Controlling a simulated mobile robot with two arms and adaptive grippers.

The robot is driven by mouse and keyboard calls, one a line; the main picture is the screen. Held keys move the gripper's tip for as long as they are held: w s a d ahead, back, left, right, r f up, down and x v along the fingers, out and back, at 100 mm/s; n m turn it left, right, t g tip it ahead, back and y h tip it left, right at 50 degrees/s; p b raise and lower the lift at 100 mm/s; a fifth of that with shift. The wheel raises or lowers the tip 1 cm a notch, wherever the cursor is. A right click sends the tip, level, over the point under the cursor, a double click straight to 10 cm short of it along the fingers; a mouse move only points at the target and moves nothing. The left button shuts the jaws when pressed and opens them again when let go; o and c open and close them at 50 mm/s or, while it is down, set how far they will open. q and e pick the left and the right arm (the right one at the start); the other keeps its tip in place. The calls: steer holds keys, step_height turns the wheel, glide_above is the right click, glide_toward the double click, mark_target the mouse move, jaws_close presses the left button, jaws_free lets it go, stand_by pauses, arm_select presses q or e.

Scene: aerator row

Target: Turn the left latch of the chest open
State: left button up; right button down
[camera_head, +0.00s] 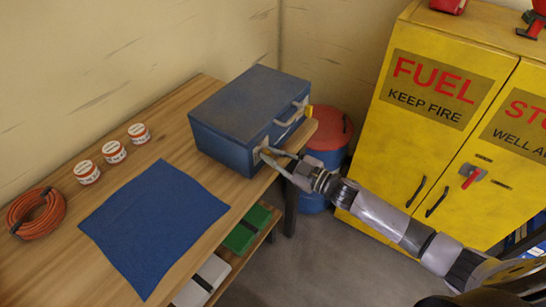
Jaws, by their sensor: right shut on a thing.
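The blue chest (240,105) stands closed at the far right end of the wooden table, its front facing right. A grey handle (290,114) is on its front. The left latch (260,155) is a small pale part at the near end of the front, mostly hidden by my right gripper. My right gripper (268,155) reaches in from the right and is shut on the left latch. The latch's exact angle cannot be told. My left gripper is not in view.
A blue cloth (153,226), several white-and-red tins (114,152) and an orange coil (36,213) lie on the wooden table (60,270). A red-lidded blue drum (329,135) stands behind my arm. A yellow fuel cabinet (400,160) stands at right. Open floor lies below my arm.

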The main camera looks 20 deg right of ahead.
steer(key=n+b, duration=0.2)
steer(key=n, duration=0.4)
steer(key=shift+a+f+n, duration=0.1)
steer(key=shift+n, duration=0.2)
steer(key=n+b, duration=0.2)
steer(key=n, duration=0.4)
steer(key=shift+b, duration=0.4)
steer(key=c, duration=1.6)
jaws_free()
steer(key=shift+a+f, duration=0.1)
steer(key=shift+c, duration=0.2)
steer(key=shift+s, duration=0.1)
steer(key=v, duration=1.2)
